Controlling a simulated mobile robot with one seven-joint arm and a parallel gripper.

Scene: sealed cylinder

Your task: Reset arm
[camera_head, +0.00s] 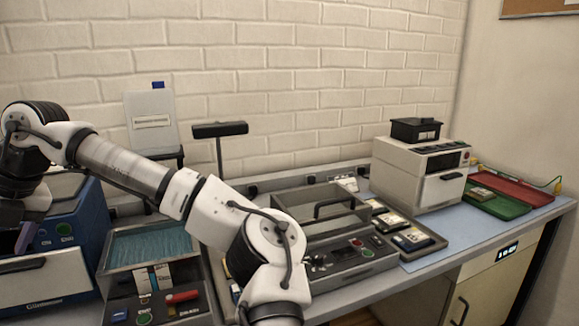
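My arm reaches from the bottom middle up and across to the left edge. Its end bends down there, and my gripper (18,215) is partly cut off by the frame's edge, in front of a blue and white machine (72,232). A small purple piece (27,237) shows just below the gripper. I cannot tell whether it is part of the gripper, held by it or on the machine. The fingertips are not clear, so I cannot tell whether the gripper is open or shut. No sealed cylinder can be made out.
A bath of blue liquid (155,246) and a grey lidded device (345,250) stand beneath and beside my arm. Further right are a tray of small modules (436,243), a white box machine (412,178), a green tray (497,206) and a red tray (530,192). A brick wall stands behind.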

